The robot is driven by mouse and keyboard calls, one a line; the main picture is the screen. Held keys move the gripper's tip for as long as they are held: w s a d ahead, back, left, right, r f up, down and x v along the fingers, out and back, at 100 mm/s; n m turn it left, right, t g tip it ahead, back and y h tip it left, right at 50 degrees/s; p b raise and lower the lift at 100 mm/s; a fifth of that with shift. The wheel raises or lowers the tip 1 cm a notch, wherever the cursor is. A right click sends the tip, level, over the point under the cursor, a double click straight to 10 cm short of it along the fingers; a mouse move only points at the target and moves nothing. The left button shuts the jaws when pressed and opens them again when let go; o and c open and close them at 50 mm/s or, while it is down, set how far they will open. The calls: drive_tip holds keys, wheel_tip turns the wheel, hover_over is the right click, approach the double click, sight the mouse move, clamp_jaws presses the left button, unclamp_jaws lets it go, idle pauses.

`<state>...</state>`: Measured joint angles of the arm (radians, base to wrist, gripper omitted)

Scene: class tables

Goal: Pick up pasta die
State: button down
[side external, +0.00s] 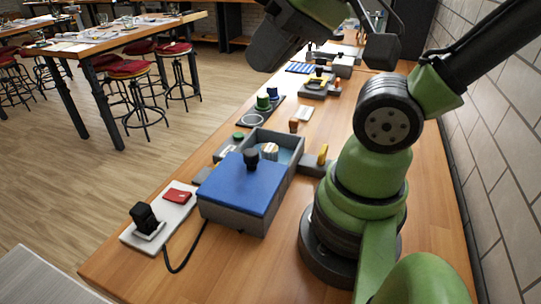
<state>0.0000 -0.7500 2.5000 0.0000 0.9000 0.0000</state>
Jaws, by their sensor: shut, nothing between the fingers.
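I cannot make out for certain which thing is the pasta die. A small orange-brown cylinder (293,125) stands on the wooden bench just behind the open grey box, and a similar orange piece (337,86) stands farther back. A round white and orange piece (270,151) sits inside the open box. The dark end of my arm, with my gripper (272,43), hangs high at the top of the view, well above the bench. My gripper is shut and empty. Its fingertips are not clearly seen.
The open grey box (292,144) has a blue lid (239,186) with a black knob. A white board (176,205) with a red pad and black block lies at the front left, with a black cable. Green knobs (263,102) stand farther back. A wall (500,160) bounds the right.

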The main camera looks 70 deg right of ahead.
drive_tip(key=c, duration=0.5)
unclamp_jaws()
drive_tip(key=m+g+h, duration=0.2)
drive_tip(key=m+g, duration=0.5)
drive_tip(key=m, duration=2.1)
hover_over(271, 148)
drive_tip(key=f, duration=1.9)
drive_tip(key=shift+w, duration=0.3)
drive_tip(key=shift+m, duration=0.4)
wheel_tip(271, 148, down, 4)
drive_tip(key=shift+s+d+f, duration=0.15)
drive_tip(key=shift+s+f, duration=0.15)
drive_tip(key=shift+f, duration=2.95)
